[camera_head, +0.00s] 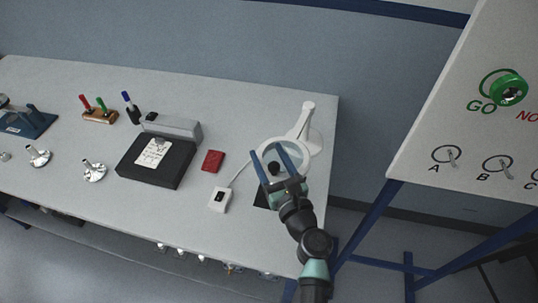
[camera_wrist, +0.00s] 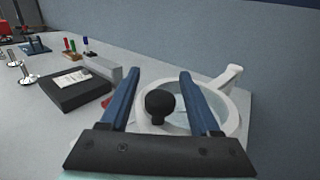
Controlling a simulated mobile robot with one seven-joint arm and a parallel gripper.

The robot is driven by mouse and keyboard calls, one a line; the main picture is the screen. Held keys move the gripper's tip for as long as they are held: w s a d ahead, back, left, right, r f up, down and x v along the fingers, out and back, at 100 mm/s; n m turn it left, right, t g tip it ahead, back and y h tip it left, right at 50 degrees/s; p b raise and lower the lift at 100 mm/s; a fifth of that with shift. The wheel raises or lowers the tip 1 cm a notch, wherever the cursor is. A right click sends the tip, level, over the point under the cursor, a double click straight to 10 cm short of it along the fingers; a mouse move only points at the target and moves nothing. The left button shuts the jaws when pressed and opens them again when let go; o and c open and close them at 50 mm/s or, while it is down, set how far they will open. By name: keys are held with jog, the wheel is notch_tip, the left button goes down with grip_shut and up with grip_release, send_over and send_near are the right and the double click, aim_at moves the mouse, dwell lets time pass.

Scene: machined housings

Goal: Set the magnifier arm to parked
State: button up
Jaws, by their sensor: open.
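The white magnifier arm (camera_head: 306,117) stands at the right end of the bench, with its ring-shaped lens head at its near side. The lens ring also shows in the wrist view (camera_wrist: 236,116). A round black knob (camera_wrist: 160,106) stands up at the ring, and in the head view the knob (camera_head: 273,168) shows between my fingers. My gripper (camera_head: 268,152) is open, its two blue fingers on either side of the knob, with a gap on both sides in the wrist view (camera_wrist: 161,79). My gripper hides part of the ring.
A dark mat (camera_head: 262,197) lies under my gripper. A white switch box (camera_head: 219,201) with a cable and a red block (camera_head: 212,161) are to the left. A black device (camera_head: 137,168) stands farther left. A panel (camera_head: 478,110) with switches rises at the right.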

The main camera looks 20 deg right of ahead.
grip_shut()
dwell(1.4)
